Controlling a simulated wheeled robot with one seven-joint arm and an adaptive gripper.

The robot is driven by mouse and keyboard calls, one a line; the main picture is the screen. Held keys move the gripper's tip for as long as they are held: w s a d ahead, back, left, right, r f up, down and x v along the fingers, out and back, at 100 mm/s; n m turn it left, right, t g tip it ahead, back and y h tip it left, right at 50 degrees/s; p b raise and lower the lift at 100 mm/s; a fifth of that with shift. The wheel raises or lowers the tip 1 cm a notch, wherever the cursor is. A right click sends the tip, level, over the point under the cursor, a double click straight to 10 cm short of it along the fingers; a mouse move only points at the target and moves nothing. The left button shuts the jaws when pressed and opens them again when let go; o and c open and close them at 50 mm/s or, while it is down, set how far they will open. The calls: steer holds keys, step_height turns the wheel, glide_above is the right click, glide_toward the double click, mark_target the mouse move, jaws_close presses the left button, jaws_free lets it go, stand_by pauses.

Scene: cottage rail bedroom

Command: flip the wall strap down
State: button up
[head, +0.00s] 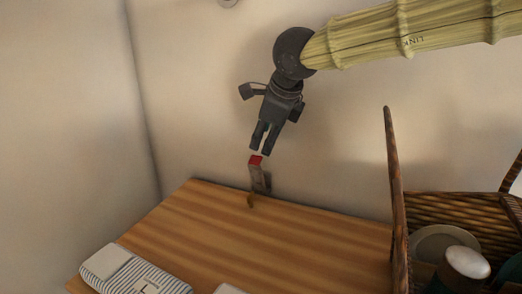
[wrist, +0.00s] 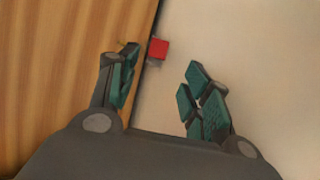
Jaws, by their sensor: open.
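The wall strap (head: 260,181) is a small grey-brown piece with a red tip (head: 255,160). It stands up against the wall at the back edge of the wooden top. My gripper (head: 264,152) is just above the red tip in the head view, pointing down. In the wrist view my gripper (wrist: 160,88) is open, with teal pads apart and nothing between them. The red tip (wrist: 158,49) shows ahead of the fingers, closer to the left finger. Most of the strap is hidden behind the red tip in the wrist view.
The wooden top (head: 230,235) has clear room below the strap. A striped cloth item (head: 135,272) lies at its front left. A wall corner is at the left.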

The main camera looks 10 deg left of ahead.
mark_target(256, 158)
steer(key=p+x, duration=0.1)
steer(key=x, duration=0.4)
steer(key=p+x, duration=0.1)
steer(key=x, duration=0.2)
steer(key=shift+w+f+p, duration=0.2)
steer(key=shift+w+p, duration=0.1)
steer(key=shift+w, duration=0.1)
steer(key=shift+s+r, duration=0.15)
steer(key=shift+s, duration=0.4)
steer(key=shift+s+r, duration=0.15)
steer(key=shift+s, duration=0.35)
steer(key=shift+w+f, duration=0.45)
steer(key=shift+w, duration=0.3)
steer(key=c, duration=0.5)
steer(key=shift+w, duration=0.1)
steer(key=shift+c, duration=1.4)
steer(key=shift+s+a+r, duration=0.1)
steer(key=shift+s, duration=0.1)
jaws_close()
steer(key=shift+s+r, duration=0.1)
steer(key=shift+r, duration=0.05)
